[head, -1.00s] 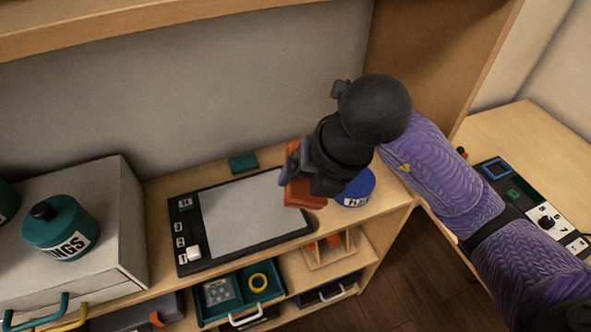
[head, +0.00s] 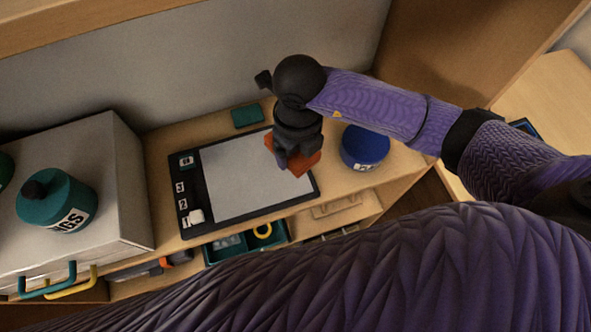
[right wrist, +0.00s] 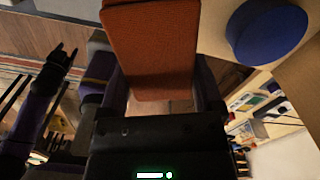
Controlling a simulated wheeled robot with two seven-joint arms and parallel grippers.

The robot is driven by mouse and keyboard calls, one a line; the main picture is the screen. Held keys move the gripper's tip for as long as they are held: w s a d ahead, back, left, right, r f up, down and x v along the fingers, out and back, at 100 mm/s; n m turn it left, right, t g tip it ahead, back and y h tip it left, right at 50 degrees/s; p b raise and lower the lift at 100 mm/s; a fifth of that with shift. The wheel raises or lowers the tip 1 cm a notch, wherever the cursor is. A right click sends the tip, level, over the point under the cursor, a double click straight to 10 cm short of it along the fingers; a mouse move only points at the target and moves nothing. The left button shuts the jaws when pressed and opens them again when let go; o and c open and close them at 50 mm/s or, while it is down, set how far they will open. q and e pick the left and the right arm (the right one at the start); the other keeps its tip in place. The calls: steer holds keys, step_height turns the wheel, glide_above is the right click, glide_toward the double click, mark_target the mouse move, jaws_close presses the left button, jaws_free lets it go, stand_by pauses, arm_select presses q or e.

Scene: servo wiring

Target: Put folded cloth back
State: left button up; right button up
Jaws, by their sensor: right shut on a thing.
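The folded cloth (head: 306,162) is rust-orange and flat. My right gripper (head: 291,158) is shut on it and holds it over the right end of the black-framed grey pad (head: 235,190). I cannot tell whether the cloth touches the pad. In the right wrist view the cloth (right wrist: 152,45) sticks out between the fingers, with a finger on each side. A dark, two-pronged shape that looks like my left gripper (right wrist: 62,58) is small at the left of that view. Its jaw state is unclear.
A blue round tin (head: 365,146) stands just right of the pad. A teal block (head: 248,116) lies behind it. A white drawer box (head: 100,170) with a teal jar (head: 57,200) stands left. Below is an open teal drawer (head: 275,232). My purple arm hides the lower front.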

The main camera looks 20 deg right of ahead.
steer(key=f+b, duration=0.1)
steer(key=f, duration=0.2)
steer(key=f+b, duration=0.1)
steer(key=f, duration=0.5)
steer(key=shift+d+f+b, duration=0.2)
steer(key=shift+d+b, duration=0.2)
steer(key=shift+f, duration=0.4)
steer(key=shift+r, duration=0.15)
steer(key=o, duration=0.8)
steer(key=shift+o, duration=0.3)
step_height(320, 180, up, 12)
steer(key=p, duration=0.3)
